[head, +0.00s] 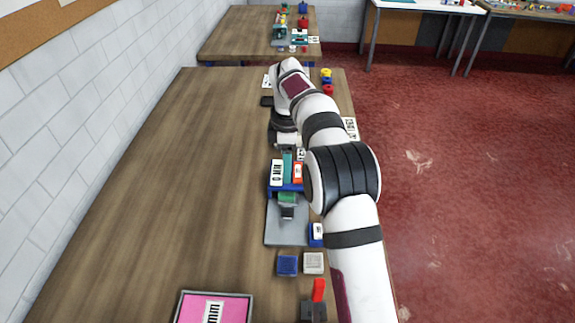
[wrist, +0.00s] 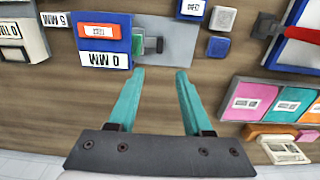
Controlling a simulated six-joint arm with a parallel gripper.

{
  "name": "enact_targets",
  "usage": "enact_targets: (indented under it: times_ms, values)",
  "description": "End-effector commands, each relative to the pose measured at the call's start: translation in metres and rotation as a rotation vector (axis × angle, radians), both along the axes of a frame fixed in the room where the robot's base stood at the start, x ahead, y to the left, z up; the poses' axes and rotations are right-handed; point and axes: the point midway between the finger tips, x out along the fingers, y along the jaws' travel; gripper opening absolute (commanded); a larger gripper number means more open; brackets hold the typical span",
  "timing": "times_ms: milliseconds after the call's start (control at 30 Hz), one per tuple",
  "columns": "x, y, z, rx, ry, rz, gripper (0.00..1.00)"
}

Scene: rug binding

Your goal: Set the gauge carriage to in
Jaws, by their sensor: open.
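The gauge carriage, a green block (head: 287,198) with a dark grip, sits on a grey base plate (head: 282,235) against a blue housing. In the wrist view the carriage (wrist: 150,45) is just beyond my fingertips, with its green part by the blue housing (wrist: 104,18) and its dark grip toward the plate. The housing bears a red label and a white "0 MM" label (wrist: 104,59). My gripper (wrist: 160,71) is open and empty, with its two teal fingers apart and the carriage ahead of the gap. I cannot make out an "in" mark.
A blue button (wrist: 217,46) and a grey button (wrist: 222,19) are beside the plate. A red lever (head: 319,290) stands nearer in the head view. A pink card in a tray (head: 182,320) lies at the front. The table's left side is clear.

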Motion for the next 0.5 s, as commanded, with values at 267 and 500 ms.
enact_targets:
  times_ms: [267, 500]
  values:
    - [-0.004, -0.003, -0.001, -0.022, -0.045, -0.181, 0.75]
    - [-0.036, -0.006, -0.006, 0.093, -0.270, -1.040, 0.75]
